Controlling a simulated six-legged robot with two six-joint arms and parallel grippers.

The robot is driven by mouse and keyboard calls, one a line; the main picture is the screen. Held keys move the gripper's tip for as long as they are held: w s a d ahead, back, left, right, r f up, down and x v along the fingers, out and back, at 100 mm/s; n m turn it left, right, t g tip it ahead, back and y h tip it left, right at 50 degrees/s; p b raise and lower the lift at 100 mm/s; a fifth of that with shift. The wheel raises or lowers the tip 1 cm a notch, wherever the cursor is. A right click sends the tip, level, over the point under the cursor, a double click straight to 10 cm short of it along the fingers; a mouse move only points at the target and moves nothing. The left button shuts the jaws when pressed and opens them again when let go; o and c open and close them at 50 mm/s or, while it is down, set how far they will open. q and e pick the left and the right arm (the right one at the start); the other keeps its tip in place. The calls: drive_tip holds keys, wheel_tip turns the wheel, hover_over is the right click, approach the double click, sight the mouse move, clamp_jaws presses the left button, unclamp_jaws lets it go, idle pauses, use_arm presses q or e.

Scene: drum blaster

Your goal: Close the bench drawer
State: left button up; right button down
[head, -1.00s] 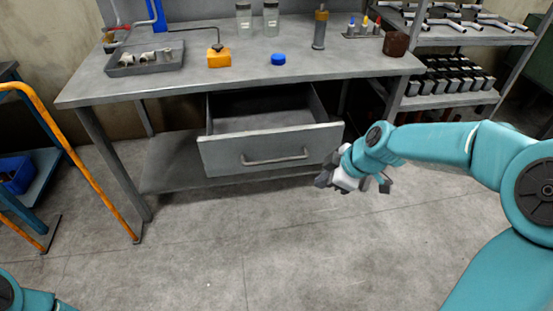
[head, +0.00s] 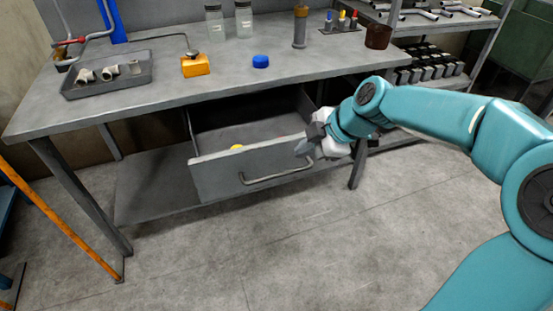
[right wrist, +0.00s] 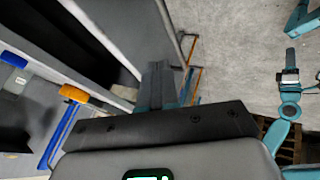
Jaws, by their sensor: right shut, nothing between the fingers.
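The bench drawer (head: 225,176) stands open under the grey workbench (head: 150,110). Its grey front has a bar handle (head: 277,177). My right gripper (head: 304,144) is at the top right part of the drawer front, above the handle's right end; I cannot tell whether it touches. The gripper is shut and empty. Its closed fingers (right wrist: 158,80) show in the right wrist view, with grey panels to their left. Inside the drawer a small yellow thing (head: 237,147) shows; the rest of the interior is partly hidden by the front. My left gripper is not in view.
On the bench stand a grey tray (head: 110,88) with pipe fittings, an orange block (head: 195,66), a blue cap (head: 260,61) and two jars. A shelf rack (head: 440,45) stands at right, an orange rail (head: 60,220) at left. The floor in front is clear.

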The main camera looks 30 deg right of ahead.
sight(285, 164)
drive_tip(key=x, duration=0.4)
drive_tip(key=b+x, duration=0.1)
drive_tip(key=x, duration=0.3)
drive_tip(key=shift+f+b, duration=0.3)
drive_tip(key=shift+f, duration=0.25)
drive_tip(key=shift+w+f, duration=0.25)
drive_tip(key=shift+f, duration=0.05)
